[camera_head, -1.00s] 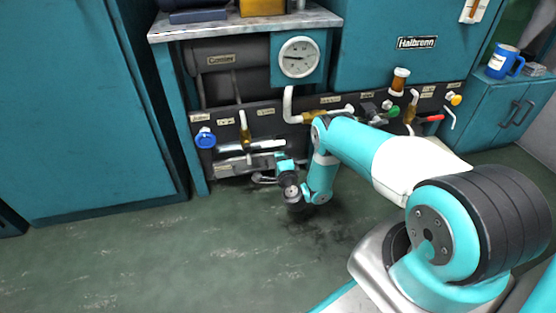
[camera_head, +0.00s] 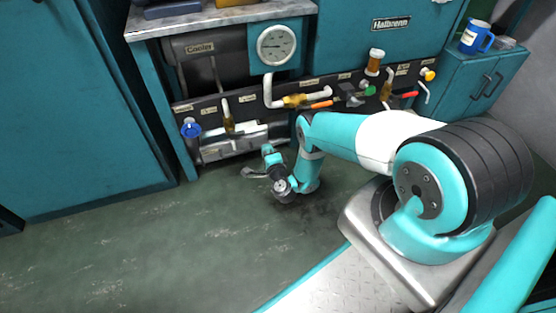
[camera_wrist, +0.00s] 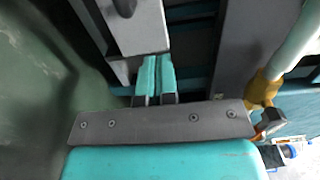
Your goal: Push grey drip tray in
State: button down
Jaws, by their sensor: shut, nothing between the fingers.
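The grey drip tray (camera_head: 236,142) is low in the dark front of the teal machine, below the labelled panel, in the head view. My gripper (camera_head: 253,173) is low over the floor, in front and to the right of the tray, with floor showing between them. In the wrist view my gripper (camera_wrist: 155,60) has its two teal fingers side by side, shut and empty. A grey block with a dark slot (camera_wrist: 135,25) lies just beyond the fingertips; I cannot tell whether it is the tray or whether they touch. How far the tray stands out is unclear.
A blue valve knob (camera_head: 190,129) sits left of the tray. Pipes and coloured handles (camera_head: 320,104) line the panel above. A pressure gauge (camera_head: 277,45) is higher up. A teal cabinet (camera_head: 85,110) stands left. The green floor (camera_head: 130,240) in front is clear.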

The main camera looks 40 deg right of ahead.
jog(key=p+v, duration=0.7)
jog(key=v, duration=0.2)
jog(key=shift+f, duration=0.15)
